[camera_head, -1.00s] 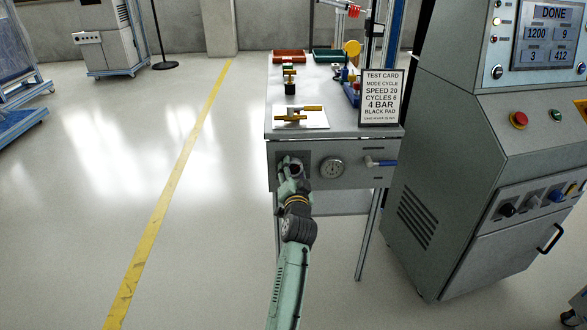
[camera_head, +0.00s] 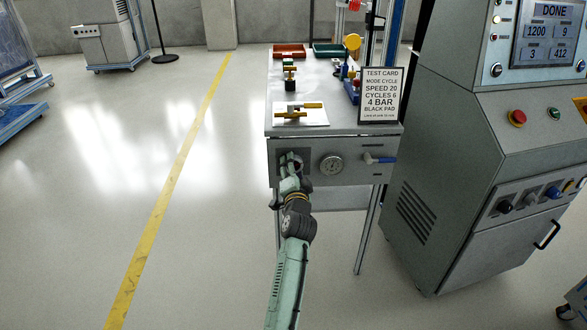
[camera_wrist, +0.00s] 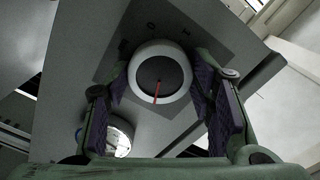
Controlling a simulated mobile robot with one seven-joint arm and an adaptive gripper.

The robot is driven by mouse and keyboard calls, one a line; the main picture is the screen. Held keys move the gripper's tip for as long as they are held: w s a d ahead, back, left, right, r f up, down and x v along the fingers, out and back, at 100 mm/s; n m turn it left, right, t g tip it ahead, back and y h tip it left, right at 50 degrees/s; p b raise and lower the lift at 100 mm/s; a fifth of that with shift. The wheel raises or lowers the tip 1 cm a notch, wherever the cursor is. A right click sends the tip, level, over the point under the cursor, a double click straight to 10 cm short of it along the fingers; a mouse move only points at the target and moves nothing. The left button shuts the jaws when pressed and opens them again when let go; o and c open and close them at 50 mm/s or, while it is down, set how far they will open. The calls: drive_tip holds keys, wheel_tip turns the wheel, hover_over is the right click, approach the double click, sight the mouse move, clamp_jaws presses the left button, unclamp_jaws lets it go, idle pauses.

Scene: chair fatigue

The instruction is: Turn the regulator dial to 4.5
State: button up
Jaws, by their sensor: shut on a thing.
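The regulator dial (camera_wrist: 160,80) is a round knob with a pale rim, a dark face and a red pointer line. In the wrist view the red line runs from the middle toward the lower rim. In the head view my gripper (camera_head: 291,163) is at the left of the bench's front panel and covers most of the dial. A round gauge (camera_head: 332,164) sits right of it; its reading is too small to tell.
The test card (camera_head: 381,95) on the bench reads 4 BAR. A brass-coloured clamp (camera_head: 299,110) lies on a white plate above. A large grey machine (camera_head: 450,160) stands close on the right. The floor at left is open.

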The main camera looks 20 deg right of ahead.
drive_tip(key=shift+r, duration=0.15)
drive_tip(key=o, duration=1.2)
drive_tip(key=shift+c, duration=0.2)
drive_tip(key=v, duration=1.2)
drive_tip(key=shift+a, duration=0.1)
